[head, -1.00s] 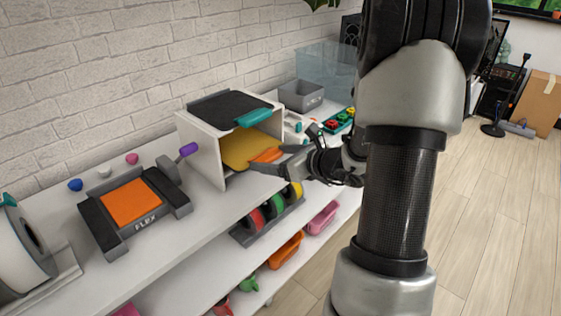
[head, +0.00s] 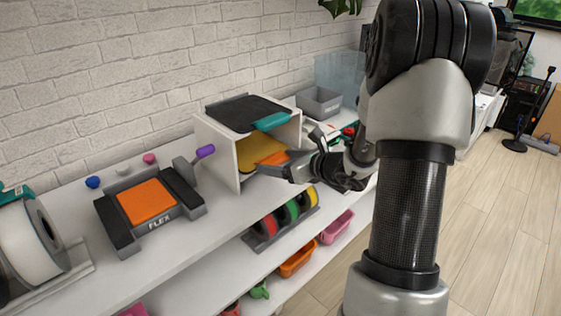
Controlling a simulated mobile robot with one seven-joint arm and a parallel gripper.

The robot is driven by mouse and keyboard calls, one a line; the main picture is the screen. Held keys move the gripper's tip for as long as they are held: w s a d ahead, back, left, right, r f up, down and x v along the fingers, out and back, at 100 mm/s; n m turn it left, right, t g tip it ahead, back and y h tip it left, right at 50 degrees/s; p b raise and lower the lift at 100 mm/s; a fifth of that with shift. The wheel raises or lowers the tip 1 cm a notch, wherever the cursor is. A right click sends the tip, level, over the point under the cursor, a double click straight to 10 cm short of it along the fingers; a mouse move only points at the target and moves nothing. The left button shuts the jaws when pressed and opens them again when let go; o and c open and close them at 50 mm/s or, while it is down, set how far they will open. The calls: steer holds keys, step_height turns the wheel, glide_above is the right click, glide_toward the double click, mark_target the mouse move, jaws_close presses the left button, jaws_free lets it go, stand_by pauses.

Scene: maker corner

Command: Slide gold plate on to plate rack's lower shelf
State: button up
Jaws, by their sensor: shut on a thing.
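The plate rack (head: 222,152) is a white open-fronted box on the white shelf top by the brick wall. A dark plate with a teal handle (head: 253,113) lies on its top. The gold plate (head: 259,153) is inside the rack, low down, with its orange handle (head: 272,158) at the opening. My gripper (head: 282,162) is at the rack's open front, shut on the orange handle. The fingertips are small and partly hidden by the handle. The far edge of the gold plate is hidden inside, and I cannot tell whether it rests on the lower shelf.
A device marked FLEX with an orange pad (head: 147,201) stands left of the rack. A white spool (head: 30,240) is at far left. A grey bin (head: 319,102) and a clear box (head: 340,78) stand behind right. Colored spools (head: 291,212) sit on the shelf below.

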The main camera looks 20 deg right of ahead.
steer(key=o, duration=1.2)
steer(key=shift+f+b, duration=0.3)
steer(key=shift+b, duration=0.05)
steer(key=shift+f+b, duration=0.3)
steer(key=shift+s, duration=0.1)
steer(key=s+d, duration=0.2)
steer(key=s, duration=0.4)
steer(key=shift+s+d, duration=0.2)
steer(key=shift+d, duration=0.2)
stand_by(1.2)
steer(key=shift+s, duration=0.2)
stand_by(0.5)
